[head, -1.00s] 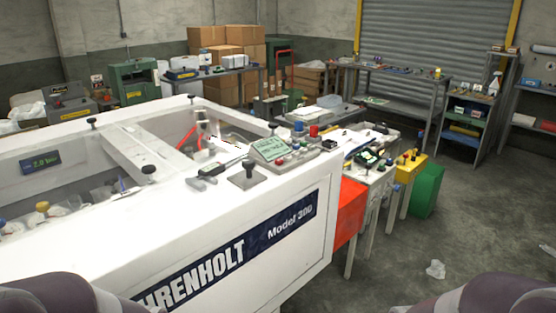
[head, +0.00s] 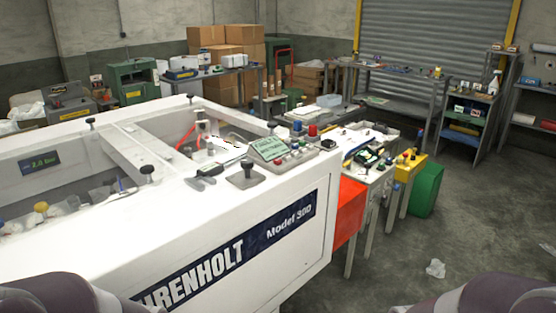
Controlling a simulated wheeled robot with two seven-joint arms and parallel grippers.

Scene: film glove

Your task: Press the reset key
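A small control panel with a tilted green-lit display (head: 268,149) sits on the right end of the white Ehrenholt-type machine (head: 290,185). Small red and grey keys lie along its front edge, among them a red key (head: 279,161). The key labels are too small to read, so I cannot tell which is the reset key. Neither of my grippers is in view. Only purple-grey parts of my arms show at the bottom left and bottom right corners.
A black joystick (head: 247,172) stands left of the panel on the machine top. Red and blue knobs (head: 313,130) rise behind the panel. A cluttered bench (head: 375,185) and a green bin (head: 427,190) stand to the right.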

